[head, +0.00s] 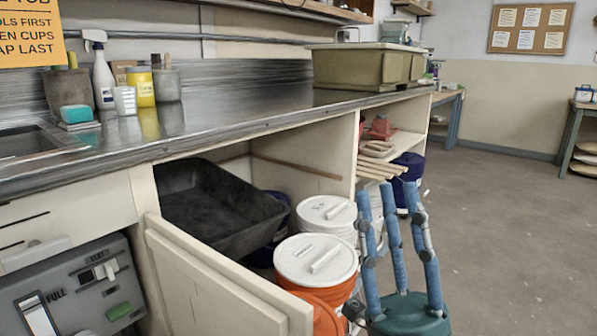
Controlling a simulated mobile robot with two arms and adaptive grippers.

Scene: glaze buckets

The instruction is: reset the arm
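My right gripper (391,200) shows at the lower right, in front of the open cabinet. Its blue fingers point up and stand apart, with grey joints along them and a teal base below. Nothing is between the fingers, so it is open and empty. The rest of the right arm is below the picture. My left gripper is not in view.
An orange bucket with a white lid (316,261) and a white bucket (327,212) stand left of my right gripper. A black tub (222,208) sits in the cabinet behind an open door (215,285). The counter (240,108) runs above. The floor (510,230) at right is clear.

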